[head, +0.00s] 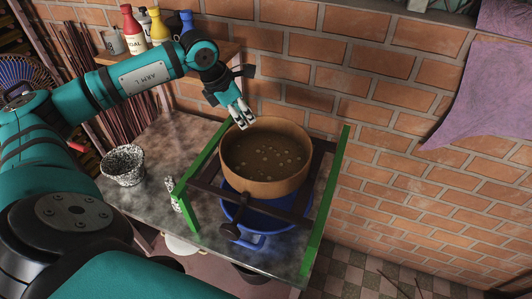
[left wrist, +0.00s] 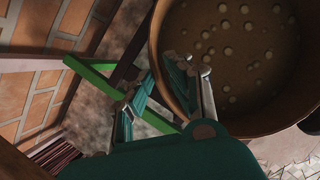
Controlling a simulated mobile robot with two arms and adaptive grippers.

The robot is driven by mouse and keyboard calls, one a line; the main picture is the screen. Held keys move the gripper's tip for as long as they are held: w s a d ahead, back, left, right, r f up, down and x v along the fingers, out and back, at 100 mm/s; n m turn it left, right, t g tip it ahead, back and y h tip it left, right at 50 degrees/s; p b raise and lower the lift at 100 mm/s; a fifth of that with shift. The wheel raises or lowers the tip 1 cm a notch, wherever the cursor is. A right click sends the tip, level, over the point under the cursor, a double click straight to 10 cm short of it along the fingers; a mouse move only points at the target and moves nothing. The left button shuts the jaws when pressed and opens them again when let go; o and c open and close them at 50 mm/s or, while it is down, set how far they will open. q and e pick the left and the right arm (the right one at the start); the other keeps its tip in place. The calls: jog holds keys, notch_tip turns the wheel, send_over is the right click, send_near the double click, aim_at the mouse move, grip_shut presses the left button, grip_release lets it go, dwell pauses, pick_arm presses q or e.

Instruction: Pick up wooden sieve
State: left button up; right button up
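The wooden sieve (head: 265,186) is a round, tan-brown vessel with a high rim and pale spots on its dark bottom. It rests upright on dark bars of a green-ended frame, above a blue basin. My left gripper (head: 242,122) comes down at the sieve's far left rim. In the left wrist view, the sieve (left wrist: 270,122) fills the upper right. My left gripper (left wrist: 162,68) has its fingers spread, one outside the sieve wall and one over its inside. Firm contact with the rim cannot be seen. My right gripper is out of view.
The green and dark frame (head: 327,205) stands on a grey table (head: 160,140) with the blue basin (head: 240,216) beneath. A speckled cup (head: 123,166) stands at left. Bottles (head: 133,30) line a shelf behind my left arm. A brick wall (head: 390,110) bounds the back.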

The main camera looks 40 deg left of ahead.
aim_at(252, 135)
pick_arm(q)
jog(key=shift+w+d+f+p, duration=0.15)
jog(key=shift+f+p, duration=0.05)
jog(key=shift+p, duration=0.2)
jog(key=p+x, duration=0.2)
jog(key=x, duration=0.1)
jog(key=shift+w+f, duration=0.25)
jog(key=shift+w+d+f, duration=0.1)
jog(key=shift+w+f, duration=0.1)
jog(key=shift+f, duration=0.3)
jog(key=shift+s, duration=0.1)
grip_shut()
jog(key=shift+r, duration=0.1)
